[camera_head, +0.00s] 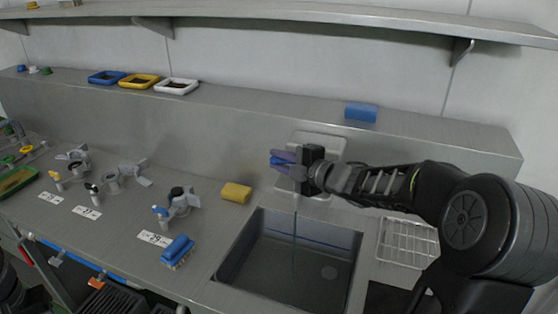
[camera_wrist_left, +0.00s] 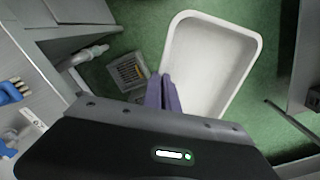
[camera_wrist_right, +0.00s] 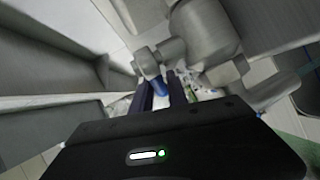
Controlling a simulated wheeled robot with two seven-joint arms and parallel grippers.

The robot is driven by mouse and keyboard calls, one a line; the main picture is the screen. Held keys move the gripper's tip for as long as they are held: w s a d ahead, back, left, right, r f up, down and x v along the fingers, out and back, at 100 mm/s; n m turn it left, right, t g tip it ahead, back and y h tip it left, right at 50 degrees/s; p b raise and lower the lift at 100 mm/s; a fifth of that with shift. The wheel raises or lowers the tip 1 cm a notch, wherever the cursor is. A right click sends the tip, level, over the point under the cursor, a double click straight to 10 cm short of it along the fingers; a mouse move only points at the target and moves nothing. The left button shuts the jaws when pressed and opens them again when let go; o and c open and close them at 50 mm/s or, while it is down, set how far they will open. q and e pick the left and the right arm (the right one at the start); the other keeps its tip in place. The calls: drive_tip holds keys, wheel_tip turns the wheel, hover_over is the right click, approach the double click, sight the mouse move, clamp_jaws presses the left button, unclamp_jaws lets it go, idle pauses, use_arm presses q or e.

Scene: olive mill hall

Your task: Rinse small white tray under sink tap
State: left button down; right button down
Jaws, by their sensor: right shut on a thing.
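The small white tray (camera_wrist_left: 212,62) shows empty in the left wrist view, above a green floor. My left gripper (camera_wrist_left: 164,92) has its fingers close together at the tray's near corner and appears to hold its rim. The tray and the left fingers are not seen in the head view. My right gripper (camera_head: 284,163) is shut on the blue tap handle (camera_wrist_right: 160,87) at the wall behind the sink. The tap body (camera_wrist_right: 203,32) shows large in the right wrist view. A thin vertical stream (camera_head: 294,235) drops into the grey sink (camera_head: 320,262).
A yellow sponge (camera_head: 236,193) and a blue brush (camera_head: 177,250) lie left of the sink. A wire rack (camera_head: 405,243) is right of it. Blue (camera_head: 106,77), yellow (camera_head: 140,81) and white (camera_head: 176,87) trays and a blue block (camera_head: 361,112) stand on the ledge.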

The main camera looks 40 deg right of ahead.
drive_tip(key=shift+f, duration=0.1)
idle(0.8)
drive_tip(key=m+h+b, duration=0.1)
drive_tip(key=b, duration=0.2)
drive_tip(key=w+d+m+h+b, duration=0.1)
drive_tip(key=h+b, duration=0.1)
drive_tip(key=b, duration=0.2)
use_arm(q)
wheel_tip(320, 180, down, 7)
drive_tip(key=shift+r, duration=0.15)
use_arm(e)
drive_tip(key=c, duration=1.4)
unclamp_jaws()
drive_tip(key=shift+s, duration=0.1)
